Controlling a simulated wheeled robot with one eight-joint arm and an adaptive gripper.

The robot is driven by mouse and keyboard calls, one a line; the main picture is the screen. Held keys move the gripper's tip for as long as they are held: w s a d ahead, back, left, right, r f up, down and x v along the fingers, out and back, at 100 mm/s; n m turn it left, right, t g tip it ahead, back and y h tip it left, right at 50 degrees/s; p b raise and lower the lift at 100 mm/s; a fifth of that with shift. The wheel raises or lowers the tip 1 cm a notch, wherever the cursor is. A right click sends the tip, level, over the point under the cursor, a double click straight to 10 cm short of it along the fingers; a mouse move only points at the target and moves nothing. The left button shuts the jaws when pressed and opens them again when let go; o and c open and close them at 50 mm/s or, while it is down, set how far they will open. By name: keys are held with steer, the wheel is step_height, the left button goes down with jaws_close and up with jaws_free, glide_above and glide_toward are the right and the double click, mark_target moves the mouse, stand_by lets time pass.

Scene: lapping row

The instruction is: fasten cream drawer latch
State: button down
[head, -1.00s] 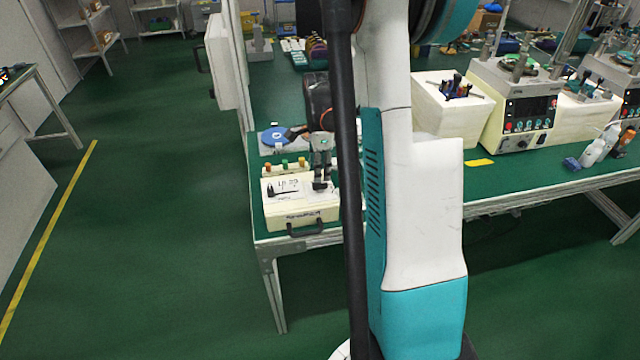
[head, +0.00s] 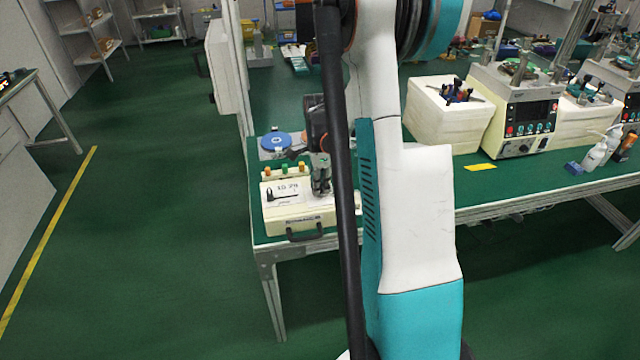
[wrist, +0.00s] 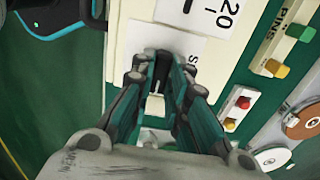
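The cream drawer box (head: 298,216) stands at the near left corner of the green bench, with white labels on top and a dark handle (head: 304,234) on its front. In the head view my gripper (head: 321,188) points down over the right part of its top, partly beside my arm. In the wrist view my gripper (wrist: 160,72) has its two fingers apart over the cream top. A dark narrow part, probably the latch (wrist: 156,84), shows between them. I cannot tell whether the fingers touch it. The fingers hide much of the latch area.
A rack with orange and green pegs (head: 284,172) stands behind the box, with a blue disc (head: 276,141) beyond. A cream bin (head: 446,112) and a control machine (head: 520,118) stand farther right. The floor left of the bench is clear.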

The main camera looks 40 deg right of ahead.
steer(key=shift+n, duration=0.4)
steer(key=n, duration=0.3)
steer(key=shift+n, duration=0.3)
steer(key=n, duration=0.9)
steer(key=shift+n, duration=2.3)
steer(key=c, duration=1.6)
jaws_free()
steer(key=shift+o, duration=0.2)
